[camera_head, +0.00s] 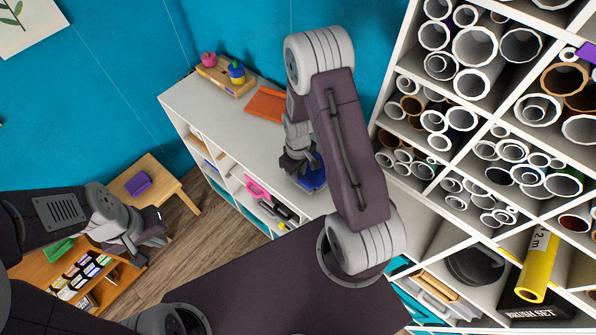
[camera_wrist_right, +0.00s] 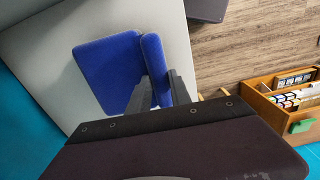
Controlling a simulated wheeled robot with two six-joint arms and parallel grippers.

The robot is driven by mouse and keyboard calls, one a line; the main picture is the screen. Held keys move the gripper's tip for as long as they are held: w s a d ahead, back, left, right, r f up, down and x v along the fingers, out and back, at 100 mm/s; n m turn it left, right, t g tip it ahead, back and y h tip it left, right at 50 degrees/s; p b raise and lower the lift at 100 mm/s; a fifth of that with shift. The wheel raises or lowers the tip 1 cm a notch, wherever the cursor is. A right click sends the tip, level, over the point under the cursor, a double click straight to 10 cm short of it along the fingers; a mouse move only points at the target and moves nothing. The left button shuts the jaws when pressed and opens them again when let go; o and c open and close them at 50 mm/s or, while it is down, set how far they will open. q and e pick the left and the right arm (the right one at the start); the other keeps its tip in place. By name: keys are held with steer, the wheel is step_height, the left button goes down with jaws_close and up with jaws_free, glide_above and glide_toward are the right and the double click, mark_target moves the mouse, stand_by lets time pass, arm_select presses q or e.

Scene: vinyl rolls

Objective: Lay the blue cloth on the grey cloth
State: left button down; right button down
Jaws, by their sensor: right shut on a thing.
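The blue cloth (camera_head: 313,181) is at the front edge of the white cabinet top, partly hidden by my right gripper (camera_head: 297,163). In the right wrist view the blue cloth (camera_wrist_right: 105,75) shows as a flat folded piece with a raised fold at one side. My right gripper (camera_wrist_right: 158,92) is shut on that fold. I cannot make out the grey cloth in either view. My left gripper (camera_head: 150,249) is empty, with its fingers apart, low at the left and far from the cloth.
An orange cloth (camera_head: 266,104) and a wooden tray (camera_head: 222,80) with pink and blue-yellow items lie further back on the cabinet top (camera_head: 203,107). A purple cloth (camera_head: 138,184) lies on a small wooden table. A rack of vinyl rolls (camera_head: 478,48) stands at the right.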

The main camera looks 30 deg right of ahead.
steer(key=shift+a, duration=0.1)
steer(key=shift+f+b, duration=0.4)
steer(key=shift+f, duration=0.05)
steer(key=c, duration=1.1)
jaws_free()
steer(key=shift+r, duration=0.1)
steer(key=shift+w+r, duration=0.1)
steer(key=shift+r, duration=0.2)
step_height(320, 180, up, 8)
steer(key=shift+r+b, duration=0.15)
steer(key=shift+b, duration=0.7)
